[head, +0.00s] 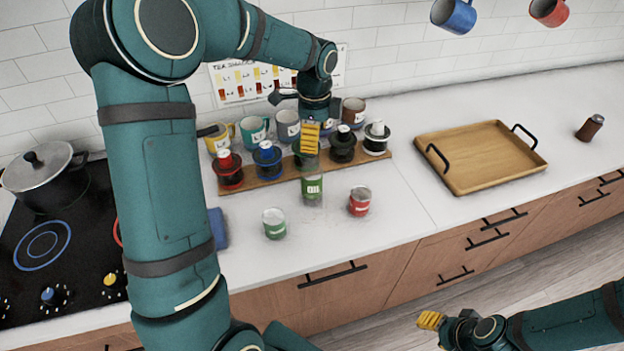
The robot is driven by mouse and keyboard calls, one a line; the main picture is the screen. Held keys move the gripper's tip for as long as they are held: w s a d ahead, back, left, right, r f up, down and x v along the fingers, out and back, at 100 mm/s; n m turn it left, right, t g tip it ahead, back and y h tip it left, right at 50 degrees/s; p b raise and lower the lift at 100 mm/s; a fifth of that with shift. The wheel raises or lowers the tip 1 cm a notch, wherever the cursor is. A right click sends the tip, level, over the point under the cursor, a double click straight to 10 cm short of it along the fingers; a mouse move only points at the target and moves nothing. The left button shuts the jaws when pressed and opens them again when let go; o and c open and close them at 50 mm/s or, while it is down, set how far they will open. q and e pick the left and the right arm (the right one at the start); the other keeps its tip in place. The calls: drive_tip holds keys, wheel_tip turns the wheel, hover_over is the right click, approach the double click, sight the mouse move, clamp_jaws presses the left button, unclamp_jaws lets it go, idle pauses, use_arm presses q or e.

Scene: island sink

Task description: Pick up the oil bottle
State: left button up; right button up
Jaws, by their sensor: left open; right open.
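The oil bottle (312,187) is clear with a green label and stands upright on the white counter, in front of the wooden rack. My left gripper (310,138) is open, pointing down, with its yellow finger pads at the bottle's upper part. The pads hide part of the bottle's top, and I cannot tell whether they are around it or just behind or above it. My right gripper (431,320) is open and empty, low at the right, over the floor in front of the cabinets.
A tray (480,158) is at right; a pot (45,177) is on the stove at left.

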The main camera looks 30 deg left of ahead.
use_arm(q)
hover_over(312, 175)
drive_tip(key=w+a, duration=0.1)
drive_tip(key=w, duration=0.1)
drive_tip(key=shift+w+a+f, duration=0.1)
drive_tip(key=shift+f, duration=1.15)
drive_tip(key=shift+a+f, duration=0.1)
drive_tip(key=shift+f, duration=1.1)
clamp_jaws()
